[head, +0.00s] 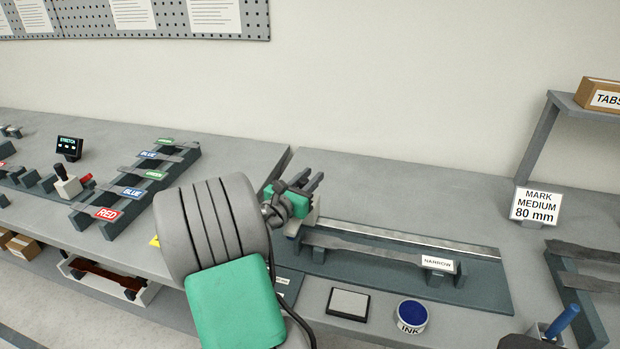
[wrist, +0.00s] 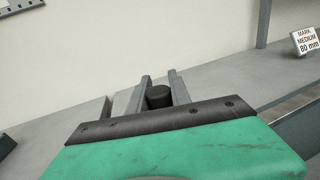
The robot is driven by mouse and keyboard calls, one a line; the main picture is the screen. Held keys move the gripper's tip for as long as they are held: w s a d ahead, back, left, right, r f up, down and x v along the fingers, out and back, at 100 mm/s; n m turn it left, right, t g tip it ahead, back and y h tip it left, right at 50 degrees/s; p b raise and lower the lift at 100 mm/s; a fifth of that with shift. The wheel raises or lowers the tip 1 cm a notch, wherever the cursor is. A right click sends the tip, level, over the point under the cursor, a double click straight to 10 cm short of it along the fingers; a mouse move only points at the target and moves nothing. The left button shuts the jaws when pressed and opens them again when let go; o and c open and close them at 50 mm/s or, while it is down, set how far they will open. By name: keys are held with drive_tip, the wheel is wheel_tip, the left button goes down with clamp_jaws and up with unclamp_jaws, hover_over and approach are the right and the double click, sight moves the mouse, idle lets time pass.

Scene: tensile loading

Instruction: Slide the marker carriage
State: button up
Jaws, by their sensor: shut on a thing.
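My gripper (head: 304,186) is at the left end of the marking fixture (head: 480,285). In the wrist view its two fingers (wrist: 162,88) are shut on a dark round knob (wrist: 158,97). The knob appears to belong to the marker carriage, whose pale block (head: 311,216) shows just below my gripper at the left end of the silver rail (head: 420,240). Most of the carriage is hidden by my gripper and arm. A dark strip specimen (head: 365,249) lies on supports in front of the rail, beside a "NARROW" label (head: 437,262).
An ink pot (head: 411,315) and a grey pad (head: 348,303) sit in front of the fixture. A sign (head: 535,205) reads "MARK MEDIUM 80 mm". A specimen rack (head: 570,285) stands at right. A labelled rack (head: 135,190) is at left. The rail looks clear to the right.

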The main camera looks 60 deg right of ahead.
clamp_jaws()
idle(0.8)
